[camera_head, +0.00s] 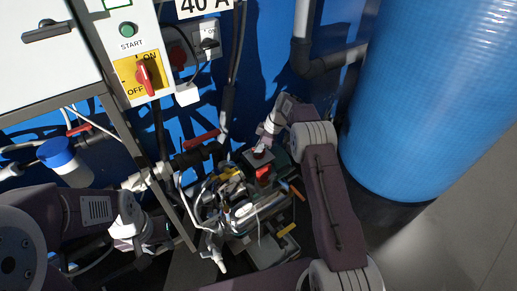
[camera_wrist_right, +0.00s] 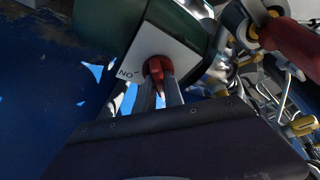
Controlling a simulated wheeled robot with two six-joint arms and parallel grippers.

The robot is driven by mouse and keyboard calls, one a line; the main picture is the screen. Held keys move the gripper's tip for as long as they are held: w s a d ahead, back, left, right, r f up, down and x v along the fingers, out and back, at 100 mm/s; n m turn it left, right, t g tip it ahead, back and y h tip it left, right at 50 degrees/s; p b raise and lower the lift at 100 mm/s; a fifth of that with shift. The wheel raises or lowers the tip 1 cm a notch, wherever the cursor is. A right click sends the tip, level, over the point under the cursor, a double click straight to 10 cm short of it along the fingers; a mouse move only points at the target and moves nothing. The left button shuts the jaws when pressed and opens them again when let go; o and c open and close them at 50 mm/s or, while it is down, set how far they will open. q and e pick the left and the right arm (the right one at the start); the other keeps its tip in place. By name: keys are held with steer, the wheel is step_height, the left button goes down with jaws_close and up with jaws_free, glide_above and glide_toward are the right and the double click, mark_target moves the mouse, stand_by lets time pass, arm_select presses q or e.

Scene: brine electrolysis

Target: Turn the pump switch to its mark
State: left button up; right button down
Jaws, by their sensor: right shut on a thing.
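The pump switch is a red pointed knob (camera_wrist_right: 158,68) on a pale plate (camera_wrist_right: 172,42) fixed to a dark green housing (camera_wrist_right: 190,20). The knob's tip points down in the right wrist view, away from the tick. My right gripper (camera_wrist_right: 160,92) is shut on the knob, one finger on each side. In the head view the right gripper (camera_head: 261,148) reaches down to the switch plate among the pipework. My left gripper (camera_head: 142,246) is low at the left; its fingers are unclear.
A control panel (camera_head: 135,50) with a red ON/OFF rotary switch (camera_head: 147,78) stands upper left. A large blue tank (camera_head: 430,90) stands at right. Hoses, a red-handled valve (camera_head: 202,138) and clutter (camera_head: 245,210) crowd the area around the switch.

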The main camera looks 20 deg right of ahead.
steer(key=c, duration=1.4)
jaws_free()
steer(key=shift+c, duration=0.2)
steer(key=p+v, duration=0.1)
steer(key=v, duration=0.8)
